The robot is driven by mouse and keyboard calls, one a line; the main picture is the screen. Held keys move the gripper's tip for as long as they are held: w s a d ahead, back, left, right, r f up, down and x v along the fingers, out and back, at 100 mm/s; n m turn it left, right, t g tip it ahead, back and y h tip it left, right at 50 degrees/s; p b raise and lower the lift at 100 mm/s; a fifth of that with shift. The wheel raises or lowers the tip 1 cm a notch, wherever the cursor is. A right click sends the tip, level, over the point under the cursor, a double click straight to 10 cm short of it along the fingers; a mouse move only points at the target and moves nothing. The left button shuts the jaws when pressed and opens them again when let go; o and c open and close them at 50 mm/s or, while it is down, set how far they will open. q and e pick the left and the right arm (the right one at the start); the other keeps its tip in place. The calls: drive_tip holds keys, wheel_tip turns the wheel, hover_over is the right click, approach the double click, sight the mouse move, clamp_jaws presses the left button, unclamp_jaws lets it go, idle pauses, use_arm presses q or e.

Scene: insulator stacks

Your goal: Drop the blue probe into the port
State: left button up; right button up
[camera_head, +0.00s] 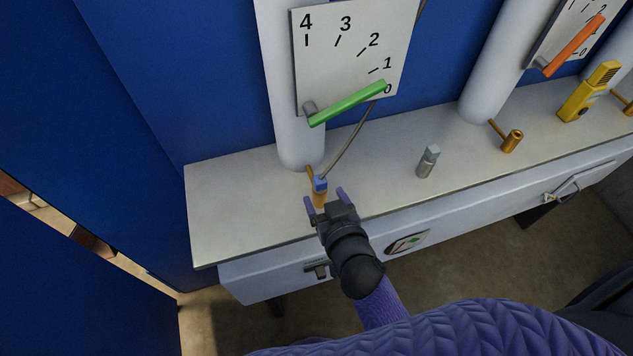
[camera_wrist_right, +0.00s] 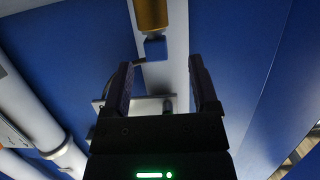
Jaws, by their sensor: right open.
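The blue probe (camera_head: 320,184) sits at the top of the brass port (camera_head: 319,200) at the left part of the bench. I cannot tell how deep it is in. A thin grey cable runs up from beside it toward the gauge board. My right gripper (camera_head: 325,199) is open and empty, with its fingertips close to the port on its near side. In the right wrist view, the blue probe (camera_wrist_right: 155,47) and brass port (camera_wrist_right: 151,15) show ahead of the open fingers (camera_wrist_right: 160,85), roughly between them and apart from them. My left gripper is not in view.
The bench (camera_head: 225,220) also bears a grey cylinder (camera_head: 428,161), another brass port (camera_head: 512,141) and a yellow device (camera_head: 590,92). A gauge board (camera_head: 345,75) with a green pointer (camera_head: 347,103) is on the white column behind. A second board has an orange pointer (camera_head: 574,46).

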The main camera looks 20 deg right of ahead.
sight(322, 186)
drive_tip(key=x, duration=0.5)
drive_tip(key=shift+w+d+r, duration=0.25)
drive_tip(key=shift+d, duration=0.05)
drive_tip(key=shift+s, duration=0.1)
drive_tip(key=shift+c, duration=1.1)
clamp_jaws()
